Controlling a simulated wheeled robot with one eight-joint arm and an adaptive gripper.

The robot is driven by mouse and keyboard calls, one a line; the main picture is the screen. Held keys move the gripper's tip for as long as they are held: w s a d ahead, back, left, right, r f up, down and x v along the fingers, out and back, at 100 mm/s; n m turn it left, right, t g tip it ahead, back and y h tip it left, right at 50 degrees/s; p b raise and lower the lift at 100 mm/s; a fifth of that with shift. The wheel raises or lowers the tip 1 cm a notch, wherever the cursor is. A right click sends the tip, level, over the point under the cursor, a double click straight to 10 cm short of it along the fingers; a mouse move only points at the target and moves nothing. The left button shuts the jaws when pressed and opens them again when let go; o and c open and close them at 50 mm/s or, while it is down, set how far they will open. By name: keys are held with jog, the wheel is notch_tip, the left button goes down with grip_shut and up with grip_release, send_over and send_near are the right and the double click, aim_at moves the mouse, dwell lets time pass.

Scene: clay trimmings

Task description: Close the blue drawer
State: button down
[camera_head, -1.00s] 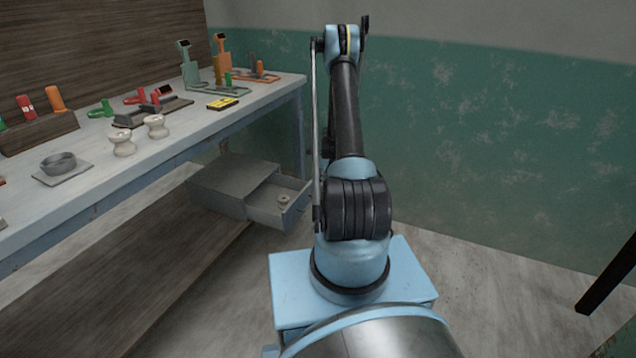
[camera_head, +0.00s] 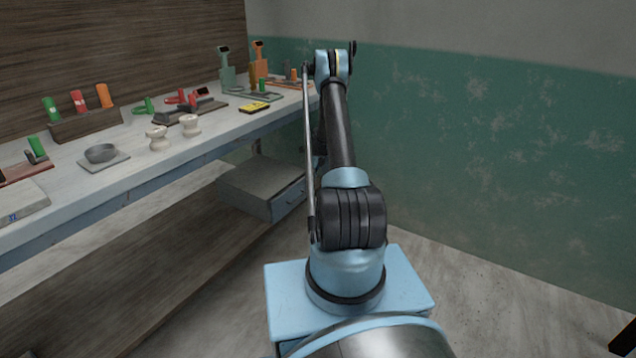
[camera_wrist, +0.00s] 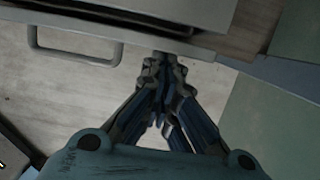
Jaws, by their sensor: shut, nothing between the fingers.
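The drawer, blue-grey in front (camera_head: 289,198), is in the grey cabinet under the bench. In the head view the gripper is hidden behind my arm.
A wooden lower shelf (camera_head: 150,275) runs beneath.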

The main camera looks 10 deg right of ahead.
jog(key=shift+w+a, duration=0.65)
jog(key=shift+w, duration=0.05)
